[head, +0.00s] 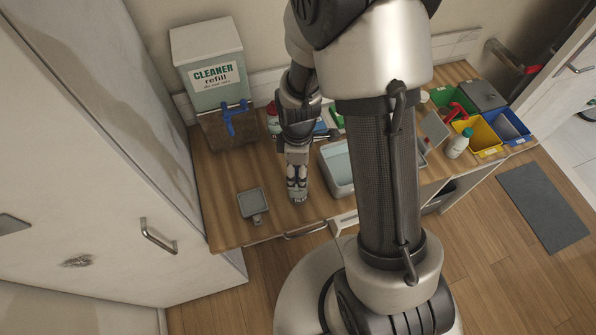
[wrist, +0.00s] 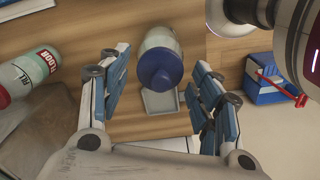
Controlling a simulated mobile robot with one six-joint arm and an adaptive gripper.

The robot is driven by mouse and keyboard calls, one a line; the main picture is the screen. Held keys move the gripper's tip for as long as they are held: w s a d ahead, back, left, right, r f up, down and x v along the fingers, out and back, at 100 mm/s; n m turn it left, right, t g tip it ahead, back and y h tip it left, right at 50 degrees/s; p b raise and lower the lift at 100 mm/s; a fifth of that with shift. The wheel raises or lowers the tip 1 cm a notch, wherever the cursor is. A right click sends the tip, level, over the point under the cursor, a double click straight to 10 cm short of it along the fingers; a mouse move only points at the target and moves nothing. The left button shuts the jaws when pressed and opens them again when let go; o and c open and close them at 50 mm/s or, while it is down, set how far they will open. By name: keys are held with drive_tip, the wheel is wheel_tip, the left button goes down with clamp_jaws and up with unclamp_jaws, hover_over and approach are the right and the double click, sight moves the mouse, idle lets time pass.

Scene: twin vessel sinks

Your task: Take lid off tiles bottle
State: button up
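In the wrist view a pale bottle (wrist: 160,40) with a dark blue cap (wrist: 161,70) stands between my fingers, cap towards the camera. Its label is not readable, so I cannot confirm that it is the tiles bottle. My gripper (wrist: 163,66) is open, with a finger on each side of the bottle and visible gaps between. In the head view my gripper (head: 297,186) points down near the counter's front edge, and the bottle there is mostly hidden by it.
A small grey tray (head: 252,203) lies left of my gripper on the wooden counter (head: 222,175). A cleaner refill box (head: 212,70) stands behind. A pale basin (head: 337,168) is close on the right. A white bottle (head: 458,145) and coloured bins (head: 483,137) stand further right.

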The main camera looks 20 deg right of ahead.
drive_tip(key=c, duration=0.5)
drive_tip(key=shift+r, duration=0.15)
drive_tip(key=shift+c, duration=0.2)
